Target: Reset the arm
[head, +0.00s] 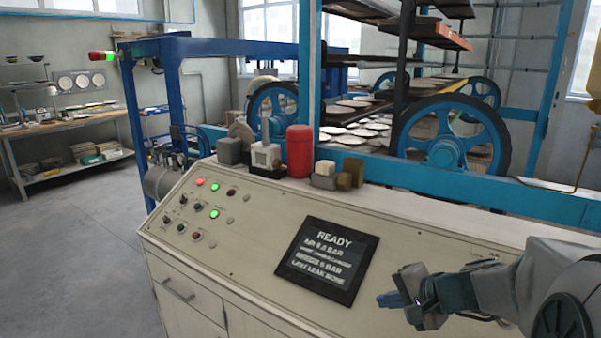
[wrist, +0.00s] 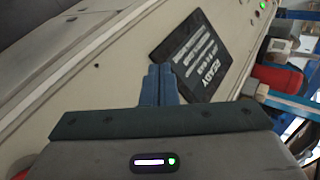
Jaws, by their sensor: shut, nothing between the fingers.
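My gripper (head: 392,300) is at the lower right in the head view, in front of the sloped control console. It also shows in the wrist view (wrist: 160,75), where its two blue fingers are together with nothing between them. The cream console (head: 275,258) carries a dark display panel (head: 326,262) that reads READY, with smaller lines of text below. The gripper is to the right of the display, apart from it in the picture. The display also shows in the wrist view (wrist: 200,56), just beyond the fingertips.
Lit buttons and knobs (head: 200,208) are on the console's left. A red cylinder (head: 300,151) and small blocks (head: 349,174) stand along its back edge. Behind is the blue dryer frame with wheels (head: 446,152) and plates. Open floor (head: 70,245) lies to the left.

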